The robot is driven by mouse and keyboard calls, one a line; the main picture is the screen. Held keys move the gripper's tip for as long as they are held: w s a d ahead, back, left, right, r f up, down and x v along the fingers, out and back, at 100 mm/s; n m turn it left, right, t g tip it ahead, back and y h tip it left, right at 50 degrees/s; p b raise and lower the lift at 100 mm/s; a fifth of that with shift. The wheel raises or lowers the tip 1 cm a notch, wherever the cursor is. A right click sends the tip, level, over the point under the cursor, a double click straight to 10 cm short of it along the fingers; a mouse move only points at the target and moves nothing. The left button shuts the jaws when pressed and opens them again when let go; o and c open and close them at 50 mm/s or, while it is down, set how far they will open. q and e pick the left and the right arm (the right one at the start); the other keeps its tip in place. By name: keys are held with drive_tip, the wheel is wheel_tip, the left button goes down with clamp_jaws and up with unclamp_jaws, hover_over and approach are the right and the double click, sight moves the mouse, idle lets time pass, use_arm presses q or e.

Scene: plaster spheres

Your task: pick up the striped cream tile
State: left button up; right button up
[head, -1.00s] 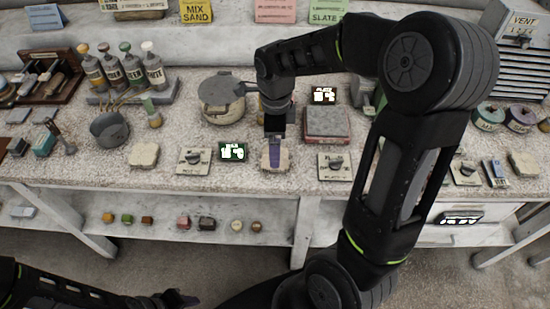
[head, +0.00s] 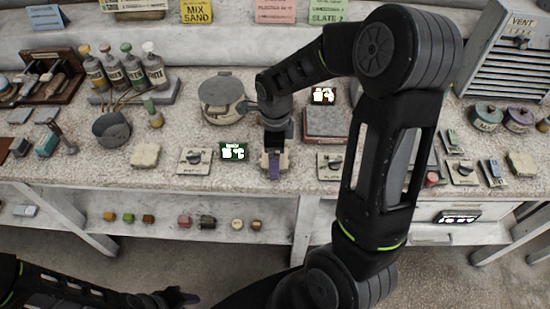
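A cream tile (head: 285,161) lies at the middle of the bench, mostly hidden behind my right gripper (head: 274,171). Another cream tile (head: 145,155) lies to the left, and a third pale tile (head: 522,162) lies at the far right. Stripes are too small to make out on any of them. My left gripper (head: 183,298) is low at the bottom left, away from the bench, and its opening is unclear.
A small lit display (head: 233,152) and a plate with a knob (head: 194,161) stand left of the middle tile. A round lidded pot (head: 222,100) and a red-sided block (head: 326,124) stand behind it. My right arm covers part of the bench's right side.

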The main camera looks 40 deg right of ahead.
drive_tip(key=shift+c, duration=0.2)
drive_tip(key=c, duration=1.7)
